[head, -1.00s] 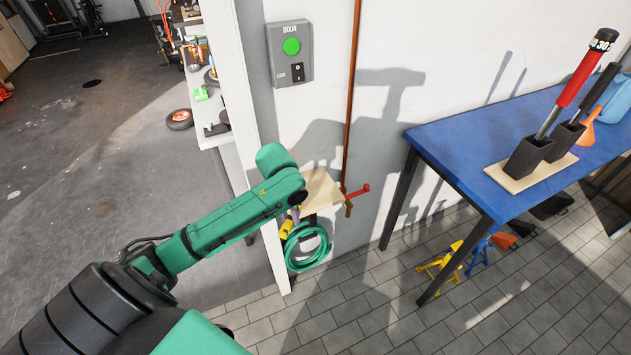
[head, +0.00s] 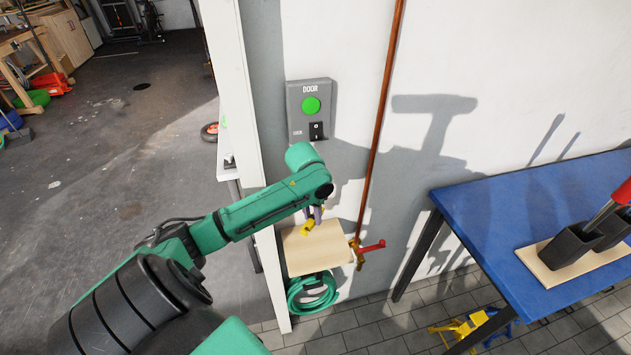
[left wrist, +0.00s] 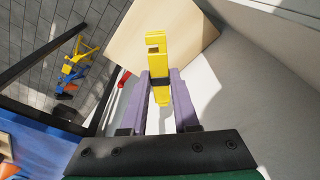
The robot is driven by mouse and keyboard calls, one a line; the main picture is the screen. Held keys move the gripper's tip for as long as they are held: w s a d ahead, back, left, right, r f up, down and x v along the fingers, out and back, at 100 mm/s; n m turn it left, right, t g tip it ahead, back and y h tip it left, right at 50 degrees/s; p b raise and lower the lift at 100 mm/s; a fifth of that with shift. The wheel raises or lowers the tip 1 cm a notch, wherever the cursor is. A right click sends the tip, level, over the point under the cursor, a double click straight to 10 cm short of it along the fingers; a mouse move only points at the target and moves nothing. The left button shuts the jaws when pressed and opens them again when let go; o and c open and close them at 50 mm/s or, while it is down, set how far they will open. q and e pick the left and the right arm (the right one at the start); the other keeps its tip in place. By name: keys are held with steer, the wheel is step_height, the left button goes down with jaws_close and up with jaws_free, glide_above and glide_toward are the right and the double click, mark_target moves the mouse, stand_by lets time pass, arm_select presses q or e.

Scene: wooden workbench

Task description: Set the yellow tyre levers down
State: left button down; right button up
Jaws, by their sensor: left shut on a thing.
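The yellow tyre levers (left wrist: 157,50) are a small bundle with a dark band, held between the purple fingers of my left gripper (left wrist: 160,85) in the left wrist view. In the head view the levers (head: 307,227) show as a small yellow piece below my left wrist, and my left gripper (head: 314,214) is mostly hidden by the arm. The levers are over the pale wooden shelf (head: 330,245) on the wall. I cannot tell whether they touch it. My right gripper is not in view.
A red-handled tap (head: 370,247) on a copper pipe stands at the shelf's right edge. A green hose (head: 312,293) hangs below the shelf. A door switch box (head: 310,108) is on the wall above. A blue table (head: 500,215) stands to the right.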

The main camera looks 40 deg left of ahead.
arm_select(q)
glide_toward(316, 244)
steer(key=shift+w+a+f, duration=0.1)
steer(key=shift+w+f, duration=0.05)
steer(key=shift+w, duration=0.1)
steer(key=f, duration=0.1)
steer(key=w+f, duration=0.1)
steer(key=f, duration=0.1)
steer(key=shift+f, duration=0.2)
steer(key=shift+s+f, duration=0.25)
steer(key=shift+f, duration=1)
steer(key=c, duration=0.7)
jaws_free()
steer(key=shift+f, duration=0.15)
steer(key=shift+o, duration=0.2)
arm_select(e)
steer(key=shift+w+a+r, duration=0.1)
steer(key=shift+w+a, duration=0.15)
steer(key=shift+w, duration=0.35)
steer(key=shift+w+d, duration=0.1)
